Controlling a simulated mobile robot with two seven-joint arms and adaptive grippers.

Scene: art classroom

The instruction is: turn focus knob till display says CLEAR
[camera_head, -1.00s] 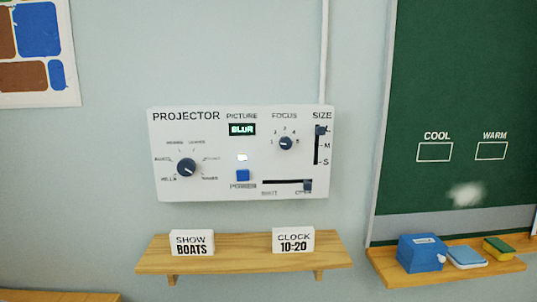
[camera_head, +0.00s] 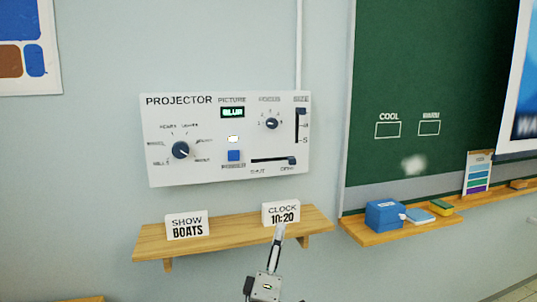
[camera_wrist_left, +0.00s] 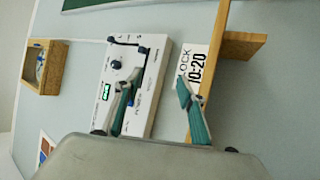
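The white projector panel (camera_head: 203,176) is on the wall in the head view. Its round dark focus knob (camera_head: 271,124) is at the upper right, under the FOCUS label. The small picture display (camera_head: 233,113) shows green letters that read BLUR. My left gripper (camera_head: 279,231) is below the panel in front of the shelf, overlapping the CLOCK 10:20 sign, apart from the knob. In the left wrist view the gripper (camera_wrist_left: 157,98) has its two fingers spread with nothing held. That view shows the panel sideways, with the focus knob (camera_wrist_left: 116,64) beyond the fingers. My right gripper is not in view.
A larger knob (camera_head: 181,150), a blue POWER button (camera_head: 234,155), a SIZE slider (camera_head: 297,112) and a horizontal slider (camera_head: 291,161) surround it. The wooden shelf (camera_head: 150,246) below holds SHOW BOATS (camera_head: 187,225) and CLOCK 10:20 (camera_head: 281,214) signs. A chalkboard (camera_head: 430,80) is at right.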

